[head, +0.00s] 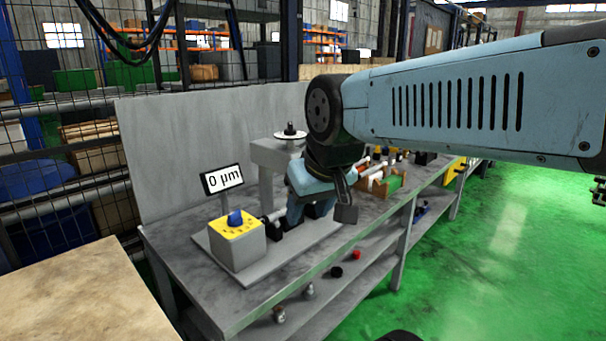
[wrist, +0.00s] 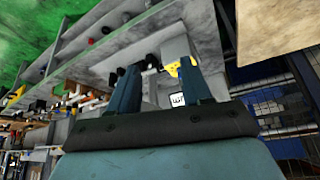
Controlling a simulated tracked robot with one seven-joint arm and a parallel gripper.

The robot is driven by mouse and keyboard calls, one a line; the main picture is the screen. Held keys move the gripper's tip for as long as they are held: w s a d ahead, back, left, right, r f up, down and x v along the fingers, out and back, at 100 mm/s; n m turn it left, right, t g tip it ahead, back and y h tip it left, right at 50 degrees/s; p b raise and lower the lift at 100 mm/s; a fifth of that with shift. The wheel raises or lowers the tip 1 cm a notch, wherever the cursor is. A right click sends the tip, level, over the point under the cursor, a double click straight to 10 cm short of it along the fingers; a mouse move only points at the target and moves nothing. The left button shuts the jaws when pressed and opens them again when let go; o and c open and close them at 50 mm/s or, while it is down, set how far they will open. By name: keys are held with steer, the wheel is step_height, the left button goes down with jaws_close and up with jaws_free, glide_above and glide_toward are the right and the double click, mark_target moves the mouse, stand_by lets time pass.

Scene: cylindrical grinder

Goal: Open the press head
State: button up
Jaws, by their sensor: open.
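The grinder setup stands on a grey base plate (head: 300,252) on the workbench. A grey column with an overhanging block (head: 272,155) carries a pale disc with a black knob (head: 290,131); I take this to be the press head, but its lower part is hidden behind my gripper. My gripper (head: 303,216) points down in front of the column, its blue fingers near dark parts above the plate. In the wrist view the fingers (wrist: 157,70) are apart, with black parts (wrist: 152,61) beyond them. I cannot tell whether they touch anything.
A grey box with yellow top and blue knob (head: 236,242) stands left of my gripper, beside a display reading 0 µm (head: 222,180). A grey panel (head: 190,150) backs the bench. Wooden holders with parts (head: 385,182) lie to the right. Green floor (head: 500,260) is clear.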

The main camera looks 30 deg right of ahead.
steer(key=shift+o, duration=0.2)
steer(key=w+a+f+m+g+y, duration=0.2)
steer(key=w+f+m+g+y, duration=0.1)
steer(key=f+m+y, duration=0.1)
steer(key=shift+w+a+f+m+y, duration=0.15)
steer(key=shift+w+f+m+y, duration=0.25)
steer(key=shift+m, duration=0.7)
steer(key=w+d+f+m+t+y, duration=0.2)
steer(key=w+d+m+t+y, duration=0.55)
steer(key=w+d+m, duration=0.8)
steer(key=w+d+f+m+t+h, duration=0.25)
steer(key=d+m+t+h, duration=0.4)
steer(key=d, duration=0.55)
steer(key=x, duration=1.3)
steer(key=shift+s+a, duration=0.1)
steer(key=shift+a, duration=0.3)
jaws_close()
